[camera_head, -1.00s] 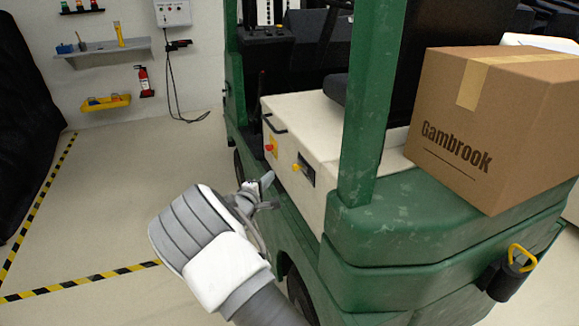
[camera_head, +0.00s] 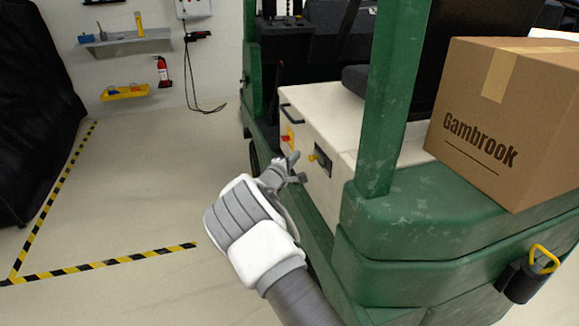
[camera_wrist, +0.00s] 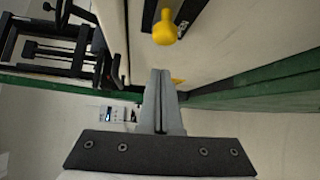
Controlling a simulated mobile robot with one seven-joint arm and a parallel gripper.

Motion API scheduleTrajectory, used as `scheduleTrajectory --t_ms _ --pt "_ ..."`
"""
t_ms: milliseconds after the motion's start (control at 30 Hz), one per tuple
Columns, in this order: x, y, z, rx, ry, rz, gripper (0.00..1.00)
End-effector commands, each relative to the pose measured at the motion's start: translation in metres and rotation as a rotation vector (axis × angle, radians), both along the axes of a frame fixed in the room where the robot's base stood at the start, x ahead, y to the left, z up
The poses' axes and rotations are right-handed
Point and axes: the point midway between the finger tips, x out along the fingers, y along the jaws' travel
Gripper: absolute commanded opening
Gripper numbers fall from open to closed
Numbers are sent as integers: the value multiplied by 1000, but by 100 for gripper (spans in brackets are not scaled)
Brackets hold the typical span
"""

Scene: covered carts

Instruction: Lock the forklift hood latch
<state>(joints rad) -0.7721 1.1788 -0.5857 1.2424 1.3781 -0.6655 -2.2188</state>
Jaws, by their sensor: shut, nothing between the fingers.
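The forklift hood (camera_head: 340,120) is a cream box under the seat, with a black handle at its upper left. The latch is a yellow knob (camera_head: 314,157) on a dark plate (camera_head: 323,160) on the hood's side. In the wrist view the yellow knob (camera_wrist: 165,28) is at the top, just beyond the fingertips. A red knob (camera_head: 286,138) on a yellow plate sits to its left. My gripper (camera_head: 297,167) is beside the hood's side, a little left of and below the yellow knob, apart from it. In the wrist view its fingers (camera_wrist: 161,75) are together and empty.
A green post (camera_head: 381,100) and the green rear body (camera_head: 420,230) stand right of my arm. A cardboard box (camera_head: 500,120) rests on the rear body. The floor (camera_head: 150,190) to the left is clear, with striped tape.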

Motion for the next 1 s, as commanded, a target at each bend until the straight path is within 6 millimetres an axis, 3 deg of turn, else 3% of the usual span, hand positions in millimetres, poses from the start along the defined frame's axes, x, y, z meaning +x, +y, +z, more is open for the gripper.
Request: scheduleTrajectory --t_ms 167,600,1000 --pt "22 -8 -4 1 -1 0 0" --pt "-10 -25 3 0 0 1 0" --pt "-14 -27 4 0 0 1 0"
